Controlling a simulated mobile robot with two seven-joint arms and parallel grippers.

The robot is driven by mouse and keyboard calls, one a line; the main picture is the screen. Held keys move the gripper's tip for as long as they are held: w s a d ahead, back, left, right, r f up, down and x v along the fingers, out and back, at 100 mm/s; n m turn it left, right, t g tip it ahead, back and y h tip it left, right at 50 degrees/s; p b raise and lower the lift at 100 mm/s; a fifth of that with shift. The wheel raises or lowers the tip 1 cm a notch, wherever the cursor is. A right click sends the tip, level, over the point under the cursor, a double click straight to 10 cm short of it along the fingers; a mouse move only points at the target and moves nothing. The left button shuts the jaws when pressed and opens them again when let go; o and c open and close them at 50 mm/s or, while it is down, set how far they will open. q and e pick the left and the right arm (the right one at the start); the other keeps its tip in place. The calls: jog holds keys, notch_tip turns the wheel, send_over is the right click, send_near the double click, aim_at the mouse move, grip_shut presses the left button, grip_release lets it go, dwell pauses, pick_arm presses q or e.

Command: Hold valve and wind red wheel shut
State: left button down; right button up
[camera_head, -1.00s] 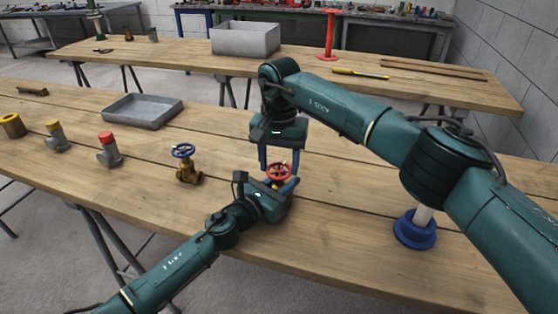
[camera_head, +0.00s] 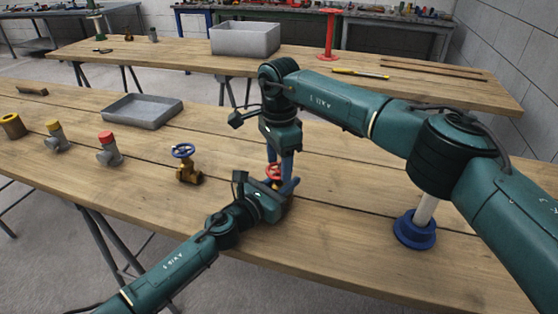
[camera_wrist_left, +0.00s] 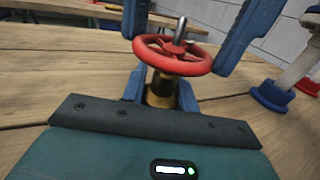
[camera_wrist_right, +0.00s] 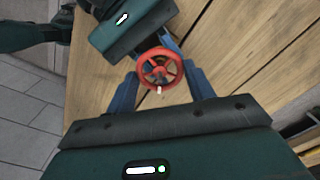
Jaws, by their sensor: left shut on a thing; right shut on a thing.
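The valve's red wheel (camera_head: 273,171) shows near the table's front edge, partly covered by blue fingers. In the left wrist view the wheel (camera_wrist_left: 151,45) sits on top of the brass valve body (camera_wrist_left: 160,91). My left gripper (camera_head: 282,190) is shut on the valve body, with a finger on each side of it below the wheel. My right gripper (camera_head: 279,172) comes down from above and is shut on the wheel. In the right wrist view its fingers lie on opposite sides of the wheel rim (camera_wrist_right: 145,61). Most of the valve body is hidden in the head view.
A second brass valve with a blue wheel (camera_head: 183,151) stands to the left. Red-capped (camera_head: 107,150) and yellow-capped (camera_head: 56,136) fittings stand farther left. A grey tray (camera_head: 142,112) lies behind. A blue-based post (camera_head: 415,231) stands at right.

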jog(key=m, duration=0.5)
jog(key=shift+m, duration=0.3)
jog(key=m, duration=1)
pick_arm(q)
jog(key=shift+f, duration=0.1)
pick_arm(e)
jog(key=m, duration=2)
jog(key=shift+m, duration=2.7)
